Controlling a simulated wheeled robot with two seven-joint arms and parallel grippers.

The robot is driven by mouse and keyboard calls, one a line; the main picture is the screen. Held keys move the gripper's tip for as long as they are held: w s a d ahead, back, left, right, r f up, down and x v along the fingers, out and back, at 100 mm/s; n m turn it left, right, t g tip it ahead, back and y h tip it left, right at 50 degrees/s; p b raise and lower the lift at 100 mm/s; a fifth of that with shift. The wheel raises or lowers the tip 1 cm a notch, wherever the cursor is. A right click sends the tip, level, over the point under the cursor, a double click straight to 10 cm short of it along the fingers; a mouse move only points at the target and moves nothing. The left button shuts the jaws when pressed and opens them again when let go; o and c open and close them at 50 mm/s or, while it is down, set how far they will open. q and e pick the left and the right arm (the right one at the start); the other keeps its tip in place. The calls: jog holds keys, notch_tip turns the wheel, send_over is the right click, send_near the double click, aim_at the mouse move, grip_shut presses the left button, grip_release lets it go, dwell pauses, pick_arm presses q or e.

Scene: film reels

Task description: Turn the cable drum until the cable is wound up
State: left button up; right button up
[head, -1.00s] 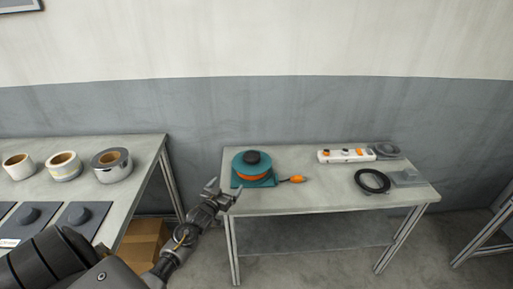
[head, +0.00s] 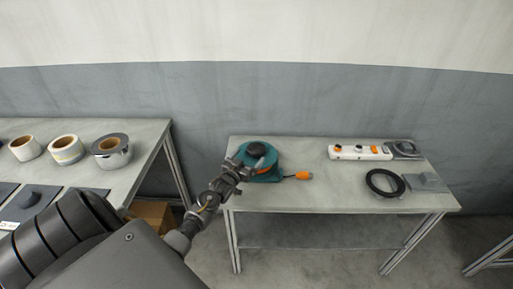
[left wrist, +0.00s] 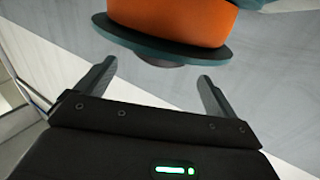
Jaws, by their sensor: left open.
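The cable drum (head: 262,150) is teal with a black knob (head: 256,150) on top and stands on the left end of the right table. A short cable end with an orange plug (head: 303,175) sticks out to its right. In the left wrist view the drum shows its orange winding (left wrist: 180,22), a dark flange and the knob (left wrist: 163,62). My left gripper (head: 241,166) is open and empty. In the head view it overlaps the drum's left front side. In the left wrist view its fingers (left wrist: 155,86) point at the knob side, with nothing between them. My right gripper is out of view.
The right table (head: 325,195) also holds a white power strip (head: 360,152), a black cable coil (head: 385,182) and grey pieces. The left table (head: 145,148) carries several tape rolls and dark pads. A cardboard box (head: 153,212) sits below. The right table's middle front is clear.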

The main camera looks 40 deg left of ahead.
aim_at(256, 147)
pick_arm(q)
jog(key=w, duration=0.2)
jog(key=w+a, duration=0.1)
jog(key=w, duration=0.4)
jog(key=shift+w+a+f, duration=0.1)
jog(key=shift+w+a, duration=0.1)
jog(key=shift+a, duration=0.05)
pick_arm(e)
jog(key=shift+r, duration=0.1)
